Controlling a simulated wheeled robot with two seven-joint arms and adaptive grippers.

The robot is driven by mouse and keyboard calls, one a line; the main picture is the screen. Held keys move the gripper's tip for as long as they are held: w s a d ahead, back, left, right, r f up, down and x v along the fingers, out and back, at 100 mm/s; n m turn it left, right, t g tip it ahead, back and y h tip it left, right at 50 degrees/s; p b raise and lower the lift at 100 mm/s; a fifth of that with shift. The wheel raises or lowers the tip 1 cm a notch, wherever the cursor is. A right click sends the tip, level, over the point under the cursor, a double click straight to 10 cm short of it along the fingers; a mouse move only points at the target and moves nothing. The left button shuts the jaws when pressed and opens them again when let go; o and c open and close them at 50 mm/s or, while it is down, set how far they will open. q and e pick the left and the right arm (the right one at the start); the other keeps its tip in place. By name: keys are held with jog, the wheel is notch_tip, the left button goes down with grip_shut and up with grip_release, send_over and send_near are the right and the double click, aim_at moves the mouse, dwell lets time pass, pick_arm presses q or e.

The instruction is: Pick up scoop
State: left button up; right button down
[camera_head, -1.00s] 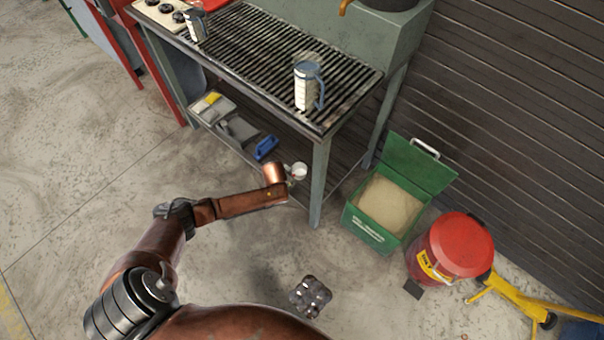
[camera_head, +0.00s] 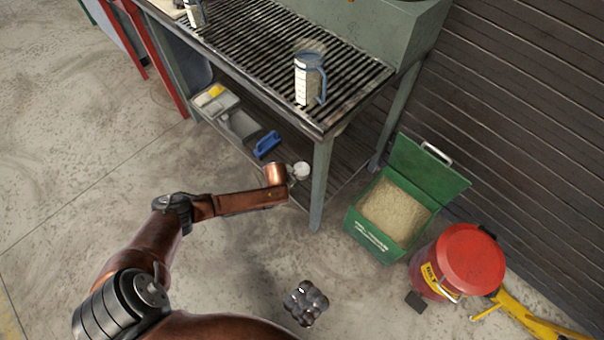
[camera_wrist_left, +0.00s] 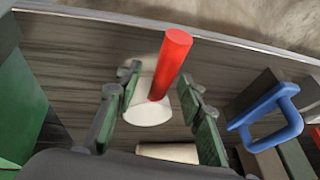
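In the left wrist view, a red cylindrical handle (camera_wrist_left: 172,62) stands up from a white round piece (camera_wrist_left: 146,112); this looks like the scoop, on the dark wooden shelf. My left gripper (camera_wrist_left: 158,80) is open, with one green-padded finger on each side of the handle and white piece. No grip on the handle shows. A pale rounded piece (camera_wrist_left: 167,152) lies close below, partly cut off by my gripper. In the head view, my left arm reaches to the bench's lower shelf, where a white round thing (camera_head: 301,170) shows beside the wrist. My right gripper is not in view.
A blue handle (camera_wrist_left: 268,108) is right of the gripper; a blue item also shows on the shelf (camera_head: 267,144). The bench leg (camera_head: 319,185) stands near my wrist. A green open box of granules (camera_head: 371,236) and a red can (camera_head: 470,258) are right.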

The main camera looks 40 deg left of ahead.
pick_arm(q)
jog(key=shift+c, duration=0.2)
grip_shut()
jog(key=shift+r, duration=0.1)
dwell(0.5)
